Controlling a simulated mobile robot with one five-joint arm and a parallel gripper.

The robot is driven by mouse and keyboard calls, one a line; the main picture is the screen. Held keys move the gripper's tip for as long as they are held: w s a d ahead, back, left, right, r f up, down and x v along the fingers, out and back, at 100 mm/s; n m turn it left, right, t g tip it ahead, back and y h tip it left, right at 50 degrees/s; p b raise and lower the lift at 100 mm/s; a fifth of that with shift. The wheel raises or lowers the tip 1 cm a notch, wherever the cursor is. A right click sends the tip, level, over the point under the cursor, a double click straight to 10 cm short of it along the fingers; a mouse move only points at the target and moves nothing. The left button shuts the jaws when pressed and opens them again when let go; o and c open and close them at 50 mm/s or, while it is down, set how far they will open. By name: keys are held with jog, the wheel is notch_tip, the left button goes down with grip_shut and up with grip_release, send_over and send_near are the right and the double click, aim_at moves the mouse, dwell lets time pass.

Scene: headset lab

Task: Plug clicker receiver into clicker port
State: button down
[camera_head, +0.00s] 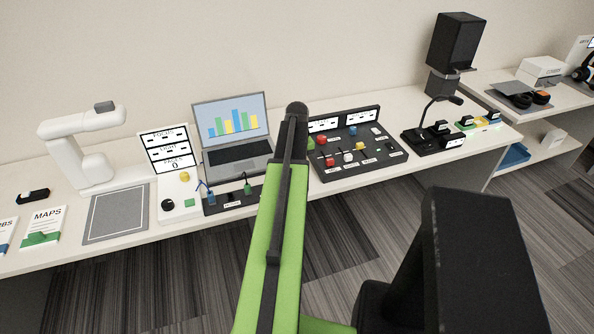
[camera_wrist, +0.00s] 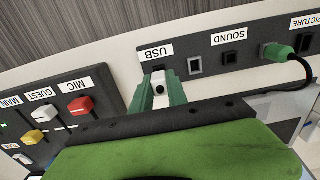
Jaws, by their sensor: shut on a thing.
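In the wrist view my gripper (camera_wrist: 162,92) has two green fingers shut on a small pale grey piece with a black dot (camera_wrist: 159,89), which appears to be the clicker receiver. Its far end is right at the dark port panel (camera_wrist: 212,71), under the label USB (camera_wrist: 154,51). The USB port is mostly hidden behind the piece and the fingers, so I cannot tell whether the piece is in it or only in front of it. In the head view the panel (camera_head: 224,201) lies before the laptop, and my arm hides the gripper.
To the right of the USB spot are two ports, one labelled SOUND (camera_wrist: 229,36), then a green plug with a black cable (camera_wrist: 277,52). A slider mixer (camera_wrist: 51,111) stands close on the left. The laptop (camera_head: 234,129) is behind the panel in the head view.

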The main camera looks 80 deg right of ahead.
jog(key=shift+f+b, duration=0.75)
jog(key=shift+f, duration=0.1)
jog(key=c, duration=1.2)
grip_release()
jog(key=shift+r, duration=0.2)
notch_tip(320, 180, up, 17)
jog(key=p, duration=1.7)
